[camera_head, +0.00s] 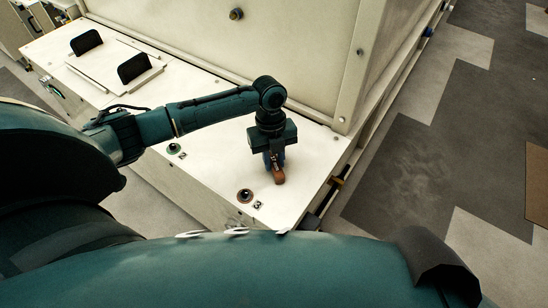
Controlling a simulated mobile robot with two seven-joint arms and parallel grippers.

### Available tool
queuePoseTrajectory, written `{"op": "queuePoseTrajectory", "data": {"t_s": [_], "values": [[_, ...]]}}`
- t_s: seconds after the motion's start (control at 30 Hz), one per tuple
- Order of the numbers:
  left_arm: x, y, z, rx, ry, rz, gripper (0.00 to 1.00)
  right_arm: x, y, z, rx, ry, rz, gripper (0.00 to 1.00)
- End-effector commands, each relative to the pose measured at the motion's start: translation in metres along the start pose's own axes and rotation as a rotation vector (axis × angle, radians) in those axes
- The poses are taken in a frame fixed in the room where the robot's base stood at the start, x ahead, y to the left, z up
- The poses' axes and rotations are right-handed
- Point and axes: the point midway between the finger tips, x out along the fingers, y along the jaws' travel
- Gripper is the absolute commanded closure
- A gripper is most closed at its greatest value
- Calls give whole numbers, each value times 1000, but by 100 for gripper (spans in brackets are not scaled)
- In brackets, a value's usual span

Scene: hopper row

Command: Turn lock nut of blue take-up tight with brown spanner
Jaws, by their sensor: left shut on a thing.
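My left gripper (275,162) reaches down over the near right end of the white top surface. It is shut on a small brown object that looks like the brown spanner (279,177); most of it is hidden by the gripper. Dark blue shows around the fingers, but I cannot tell whether it is part of the gripper. A small blue part (429,32) sits low on the far right side of the machine; I cannot tell whether it is the blue take-up. No lock nut can be made out. My right gripper is not in view.
Two black upright plates (134,67) stand at the far left. A tall cream housing (300,45) rises behind. Grey floor (400,170) lies right.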

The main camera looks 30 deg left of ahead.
Motion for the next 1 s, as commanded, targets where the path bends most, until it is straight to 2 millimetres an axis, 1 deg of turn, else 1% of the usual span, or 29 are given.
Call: {"op": "queuePoseTrajectory", "data": {"t_s": [0.03,0.07,0.3,0.37,0.67,0.77,0.8,0.83,1.0], "values": [[0,0,0,0,0,0,100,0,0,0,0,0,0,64],[0,0,0,0,0,0,76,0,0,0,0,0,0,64],[0,0,0,0,0,0,57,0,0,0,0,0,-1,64],[0,0,0,0,0,0,53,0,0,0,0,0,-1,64],[0,0,0,0,0,1,53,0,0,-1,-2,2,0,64],[0,0,0,0,0,1,53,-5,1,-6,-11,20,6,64],[-8,0,0,0,-2,-2,53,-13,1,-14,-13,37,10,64],[-15,0,0,0,-2,-2,53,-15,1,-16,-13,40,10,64],[-56,0,0,0,-3,-3,53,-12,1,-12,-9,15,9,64]]}}
